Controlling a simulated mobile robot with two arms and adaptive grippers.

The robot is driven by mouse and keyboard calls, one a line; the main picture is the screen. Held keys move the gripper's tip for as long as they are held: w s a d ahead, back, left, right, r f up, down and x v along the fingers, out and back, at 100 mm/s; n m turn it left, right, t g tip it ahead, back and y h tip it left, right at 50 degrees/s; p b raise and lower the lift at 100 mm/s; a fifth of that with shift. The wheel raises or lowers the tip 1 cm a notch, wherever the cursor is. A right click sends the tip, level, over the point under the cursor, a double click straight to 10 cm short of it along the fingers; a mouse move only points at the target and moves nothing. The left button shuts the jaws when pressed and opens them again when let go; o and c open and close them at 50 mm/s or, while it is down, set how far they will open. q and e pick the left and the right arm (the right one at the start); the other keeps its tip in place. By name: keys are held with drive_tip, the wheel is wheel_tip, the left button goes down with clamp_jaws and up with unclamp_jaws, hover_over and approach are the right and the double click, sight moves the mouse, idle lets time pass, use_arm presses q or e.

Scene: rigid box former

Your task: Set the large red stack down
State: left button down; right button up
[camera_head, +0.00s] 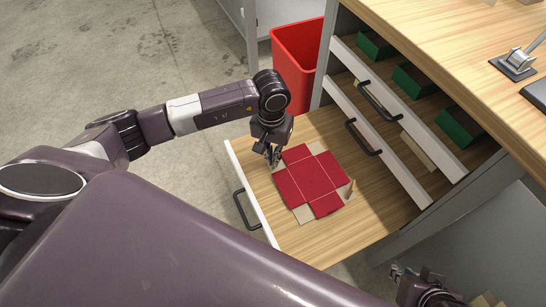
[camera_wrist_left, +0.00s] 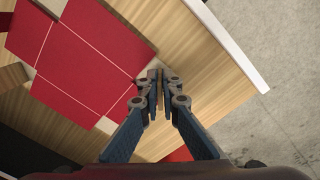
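The large red stack (camera_head: 316,184) is a flat, cross-shaped set of red blanks with white crease lines and tan patches at its corners. It lies in the open wooden drawer (camera_head: 345,240), and part of it fills the upper left of the left wrist view (camera_wrist_left: 85,55). My left gripper (camera_head: 273,158) points down at the stack's upper left edge. In the wrist view its fingertips (camera_wrist_left: 159,88) are close together beside a red flap, with a narrow tan strip between them. Whether they grip anything is unclear. My right gripper (camera_head: 425,285) is partly visible at the bottom right, away from the stack.
A red bin (camera_head: 298,60) stands behind the drawer. Higher drawers with black handles (camera_head: 365,138) hold green blocks (camera_head: 414,80). A wooden worktop (camera_head: 465,45) with a metal fixture (camera_head: 515,65) is at the upper right.

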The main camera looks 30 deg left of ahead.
drive_tip(key=shift+w, duration=0.1)
use_arm(q)
drive_tip(key=shift+f, duration=0.1)
drive_tip(key=c, duration=2.2)
unclamp_jaws()
drive_tip(key=shift+o, duration=0.2)
use_arm(e)
drive_tip(key=shift+w+a+r+t, duration=0.2)
drive_tip(key=shift+w+r+t, duration=0.15)
drive_tip(key=shift+w, duration=0.3)
